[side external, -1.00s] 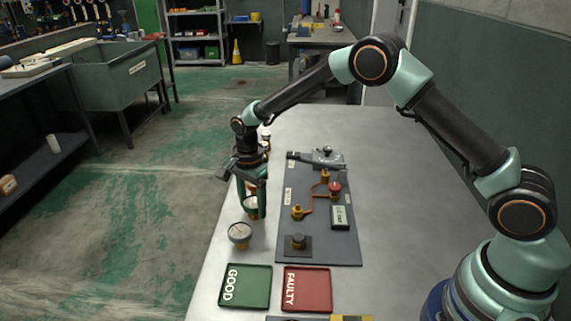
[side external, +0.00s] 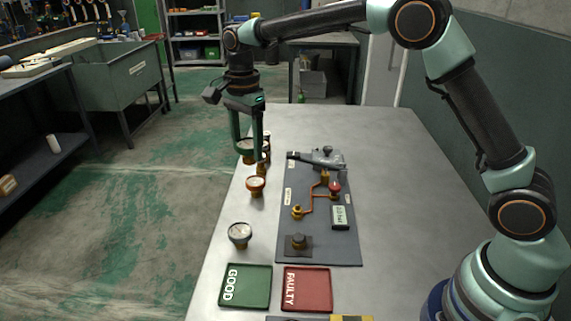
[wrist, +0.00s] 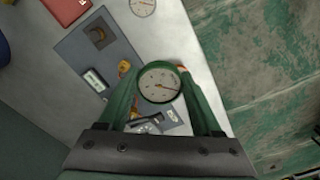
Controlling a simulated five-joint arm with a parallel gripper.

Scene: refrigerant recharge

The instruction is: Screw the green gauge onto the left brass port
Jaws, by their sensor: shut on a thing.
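My gripper (side external: 250,150) is shut on the green gauge (side external: 246,147) and holds it upright above the table's left edge, clear of the surface. In the wrist view the gauge (wrist: 160,82) sits dial-up between the two green fingers, with a dark green rim and a pale face. The left brass port (side external: 298,212) stands on the grey board, forward and right of the gripper, bare on top. A brass fitting also shows in the wrist view (wrist: 124,67), left of the held gauge. Another brass fitting (side external: 325,175) stands farther back.
A red-rimmed gauge (side external: 256,185) and a grey gauge (side external: 240,233) stand along the left edge. The board (side external: 318,253) carries copper pipe, a red knob (side external: 335,186) and a display (side external: 341,217). A green GOOD tray (side external: 246,301) and red FAULTY tray (side external: 308,302) lie in front.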

